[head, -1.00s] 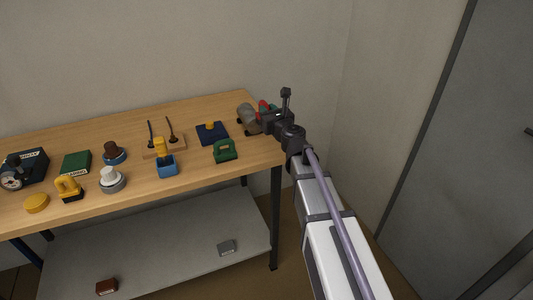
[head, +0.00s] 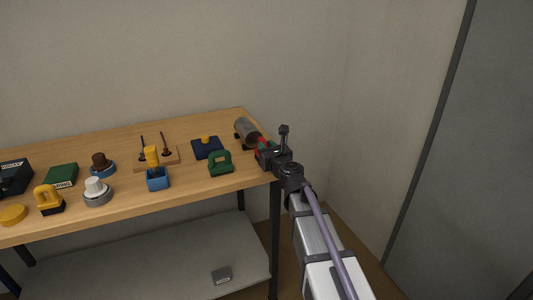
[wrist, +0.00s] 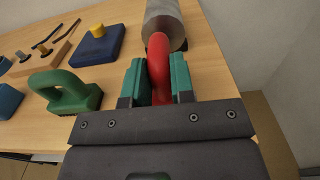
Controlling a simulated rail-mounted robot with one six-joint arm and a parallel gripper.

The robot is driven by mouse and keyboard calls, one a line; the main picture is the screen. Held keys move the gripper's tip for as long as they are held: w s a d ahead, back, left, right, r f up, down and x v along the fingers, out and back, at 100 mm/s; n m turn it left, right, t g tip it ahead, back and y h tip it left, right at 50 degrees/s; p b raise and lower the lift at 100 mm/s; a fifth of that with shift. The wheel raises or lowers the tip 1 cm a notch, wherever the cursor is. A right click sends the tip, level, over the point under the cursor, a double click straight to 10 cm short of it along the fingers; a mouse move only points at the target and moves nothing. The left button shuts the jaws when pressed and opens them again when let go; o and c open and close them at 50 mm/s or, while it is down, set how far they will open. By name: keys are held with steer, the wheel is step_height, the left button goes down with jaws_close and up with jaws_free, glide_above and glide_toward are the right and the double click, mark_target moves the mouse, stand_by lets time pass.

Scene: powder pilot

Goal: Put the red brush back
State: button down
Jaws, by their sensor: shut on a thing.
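My gripper (wrist: 159,82) has its two teal fingers closed on the red brush (wrist: 158,58). Its curved red handle shows between and beyond the fingers in the wrist view. The brush's lower part is hidden by the fingers and gripper body. In the head view my gripper (head: 264,152) is at the right end of the table, and a little red of the brush (head: 262,142) shows there. A grey cylinder (head: 247,132) lies on its side just beyond the brush. I cannot tell whether brush and cylinder touch.
A green brush (head: 221,163) stands left of my gripper on the wooden table (head: 225,185). A navy block with a yellow knob (head: 207,149), a blue holder (head: 158,180) and several other items lie farther left. The wall (head: 300,70) is close behind.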

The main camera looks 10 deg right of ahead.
steer(key=shift+f, duration=0.1)
steer(key=c, duration=1.4)
jaws_free()
steer(key=shift+f, duration=0.1)
steer(key=o, duration=0.4)
